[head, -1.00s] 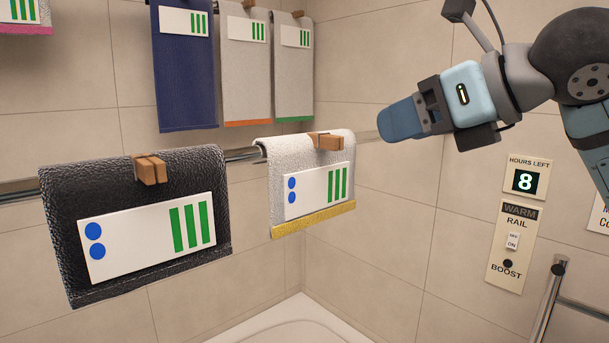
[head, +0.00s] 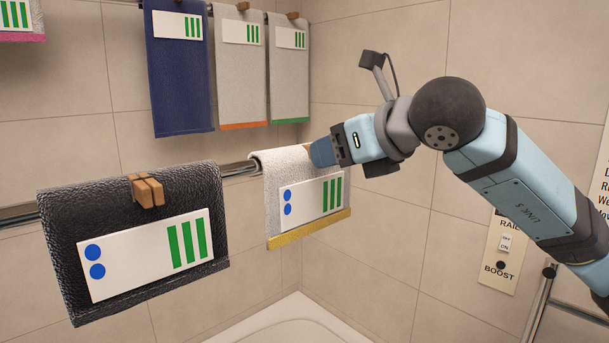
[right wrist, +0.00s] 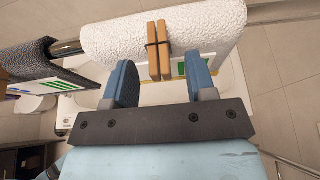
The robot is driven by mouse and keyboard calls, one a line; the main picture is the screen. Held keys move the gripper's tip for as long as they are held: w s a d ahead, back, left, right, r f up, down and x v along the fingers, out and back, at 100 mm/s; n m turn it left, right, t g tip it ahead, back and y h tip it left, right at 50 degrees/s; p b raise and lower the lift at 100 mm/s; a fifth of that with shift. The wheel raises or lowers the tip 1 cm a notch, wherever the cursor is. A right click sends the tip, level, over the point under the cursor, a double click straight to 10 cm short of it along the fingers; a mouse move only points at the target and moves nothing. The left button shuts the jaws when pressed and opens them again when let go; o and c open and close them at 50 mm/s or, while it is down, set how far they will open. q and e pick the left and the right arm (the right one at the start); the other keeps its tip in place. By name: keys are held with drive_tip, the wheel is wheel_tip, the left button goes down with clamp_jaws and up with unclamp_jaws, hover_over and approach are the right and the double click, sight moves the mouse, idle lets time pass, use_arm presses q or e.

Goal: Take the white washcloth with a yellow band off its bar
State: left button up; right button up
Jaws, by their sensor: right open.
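The white washcloth with a yellow band (head: 310,228) hangs over the lower metal bar in the head view. It carries a white label with two blue dots and green stripes. A wooden clip (right wrist: 158,50) grips its top edge in the right wrist view. My right gripper (head: 318,153) is at the washcloth's top right, covering most of the clip in the head view. In the right wrist view the right gripper (right wrist: 158,82) is open, with one blue finger on each side of the clip and a gap to both. My left gripper is not in view.
A black towel (head: 135,190) with a wooden clip (head: 146,190) hangs left on the same bar (head: 238,169). A navy towel (head: 181,85) and two pale towels hang on the wall behind. A control panel (head: 500,255) is at right. A white basin (head: 290,325) lies below.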

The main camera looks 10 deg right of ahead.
drive_tip(key=shift+x, duration=1)
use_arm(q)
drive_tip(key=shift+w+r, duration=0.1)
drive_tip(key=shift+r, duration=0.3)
use_arm(e)
drive_tip(key=shift+s, duration=0.1)
drive_tip(key=shift+c, duration=0.5)
clamp_jaws()
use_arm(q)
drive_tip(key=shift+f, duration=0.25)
use_arm(e)
drive_tip(key=shift+r, duration=0.2)
drive_tip(key=shift+r, duration=0.6)
use_arm(q)
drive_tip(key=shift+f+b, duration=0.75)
drive_tip(key=shift+b, duration=0.1)
use_arm(e)
wheel_tip(320, 180, up, 19)
drive_tip(key=shift+f, duration=0.2)
